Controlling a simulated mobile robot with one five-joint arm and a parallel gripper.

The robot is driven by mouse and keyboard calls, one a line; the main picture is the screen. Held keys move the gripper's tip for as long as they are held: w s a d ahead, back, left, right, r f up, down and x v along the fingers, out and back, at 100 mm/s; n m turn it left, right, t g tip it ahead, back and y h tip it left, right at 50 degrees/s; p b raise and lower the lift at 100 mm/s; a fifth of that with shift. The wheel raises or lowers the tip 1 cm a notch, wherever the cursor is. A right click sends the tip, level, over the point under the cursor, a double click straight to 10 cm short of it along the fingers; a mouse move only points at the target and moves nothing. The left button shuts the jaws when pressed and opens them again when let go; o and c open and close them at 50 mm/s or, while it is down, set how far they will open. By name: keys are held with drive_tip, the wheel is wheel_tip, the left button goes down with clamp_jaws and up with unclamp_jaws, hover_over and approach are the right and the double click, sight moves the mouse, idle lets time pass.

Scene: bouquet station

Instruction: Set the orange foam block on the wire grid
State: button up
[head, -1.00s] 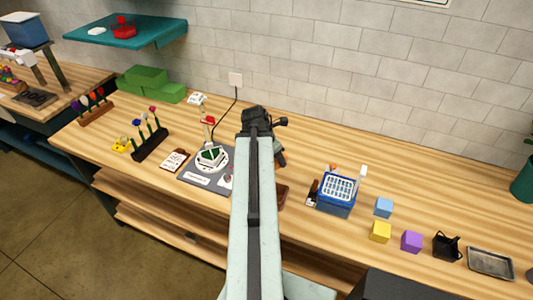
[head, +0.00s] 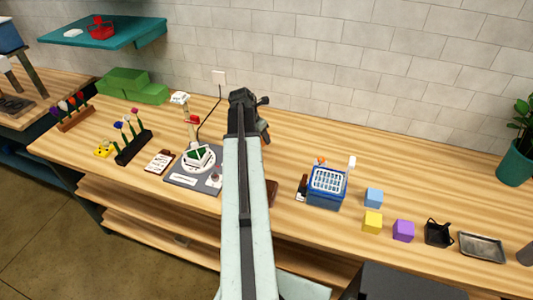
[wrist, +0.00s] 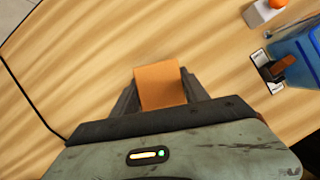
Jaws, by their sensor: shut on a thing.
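The orange foam block (wrist: 160,86) is between the fingers of my gripper (wrist: 160,92) in the wrist view, held above the wooden bench top. Its height over the bench is hard to tell. In the head view my gripper (head: 262,130) is over the back middle of the bench, and my arm hides the block. The white wire grid (head: 327,180) lies on top of a blue bin (head: 325,201), to the right of and nearer than my gripper. In the wrist view only part of the blue bin (wrist: 302,58) shows, at the right edge.
A blue block (head: 374,197), yellow block (head: 372,222), purple block (head: 403,231), black holder (head: 438,234) and metal tray (head: 482,246) stand right of the bin. A grey mat (head: 182,181) with a round white dish and flower racks are at left.

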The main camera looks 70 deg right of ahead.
wheel_tip(320, 180, down, 9)
drive_tip(key=b, duration=0.8)
drive_tip(key=shift+f, duration=0.2)
drive_tip(key=shift+r, duration=0.25)
drive_tip(key=shift+f, duration=0.2)
drive_tip(key=o, duration=1.3)
drive_tip(key=shift+r, duration=0.15)
